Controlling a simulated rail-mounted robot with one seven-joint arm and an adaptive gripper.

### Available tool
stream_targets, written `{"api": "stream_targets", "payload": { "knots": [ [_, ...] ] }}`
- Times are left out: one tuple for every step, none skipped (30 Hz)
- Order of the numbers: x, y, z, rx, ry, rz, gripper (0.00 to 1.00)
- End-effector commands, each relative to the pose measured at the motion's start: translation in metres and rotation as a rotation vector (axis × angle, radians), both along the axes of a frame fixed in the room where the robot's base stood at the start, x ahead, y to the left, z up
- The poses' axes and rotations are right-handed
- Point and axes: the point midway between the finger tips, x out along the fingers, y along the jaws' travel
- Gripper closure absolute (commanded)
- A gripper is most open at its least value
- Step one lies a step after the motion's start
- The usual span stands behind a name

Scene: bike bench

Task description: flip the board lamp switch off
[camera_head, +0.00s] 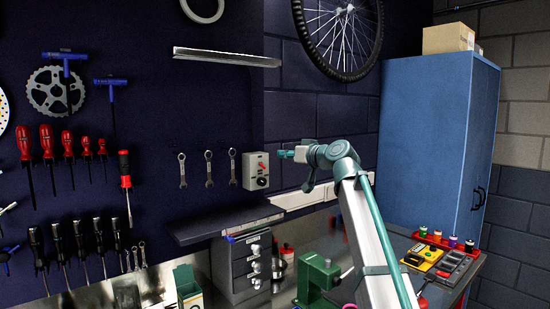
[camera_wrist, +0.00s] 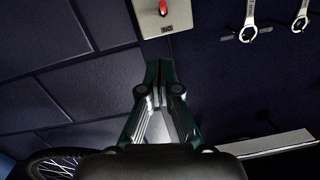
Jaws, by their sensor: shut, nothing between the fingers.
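A light grey switch box (camera_head: 250,184) with a red lever (camera_head: 262,166) and a dark round part below it is mounted on the dark wall board. The lever's setting is hard to read at this size. In the wrist view the box (camera_wrist: 148,22) is at the top edge, partly cut off, with the red lever (camera_wrist: 162,8) and a small label showing. My gripper (camera_head: 281,153) is just right of the box in the head view. In the wrist view my gripper (camera_wrist: 160,63) has its fingertips together and empty, pointing toward the box, apart from the lever.
Several wrenches (camera_head: 208,169) hang left of the box. A long pale bar (camera_head: 225,57) is fixed higher on the board. A dark shelf (camera_head: 222,226) juts out below, above a grey drawer unit (camera_head: 232,267). A bicycle wheel (camera_head: 375,62) hangs above right.

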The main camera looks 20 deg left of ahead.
Motion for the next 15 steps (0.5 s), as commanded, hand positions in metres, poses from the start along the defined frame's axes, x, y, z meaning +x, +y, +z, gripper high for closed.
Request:
{"api": "stream_targets", "payload": {
  "knots": [
    [-0.008,-0.01,-0.006,0.0,-0.001,-0.001,1.0],
    [-0.011,-0.014,-0.006,0.0,-0.001,-0.002,1.0],
    [-0.015,-0.02,-0.007,0.0,-0.001,-0.002,1.0],
    [-0.018,-0.024,-0.008,-0.001,-0.002,-0.002,1.0],
    [-0.02,-0.028,-0.009,-0.001,-0.002,-0.002,1.0],
    [-0.023,-0.032,-0.009,-0.001,-0.002,-0.001,1.0],
    [-0.025,-0.035,-0.01,0.0,-0.001,-0.001,1.0],
    [-0.026,-0.037,-0.01,0.0,-0.001,-0.001,1.0],
    [-0.028,-0.04,-0.01,0.0,-0.001,0.0,1.0],
    [-0.029,-0.041,-0.011,0.0,-0.001,0.0,1.0],
    [-0.03,-0.043,-0.011,0.0,-0.001,0.0,1.0],
    [-0.031,-0.044,-0.011,0.0,-0.001,0.0,1.0],
    [-0.031,-0.045,-0.011,0.0,-0.001,0.0,1.0],
    [-0.032,-0.046,-0.011,-0.001,-0.001,0.0,1.0],
    [-0.032,-0.046,-0.011,-0.001,-0.001,0.0,1.0]
  ]
}}
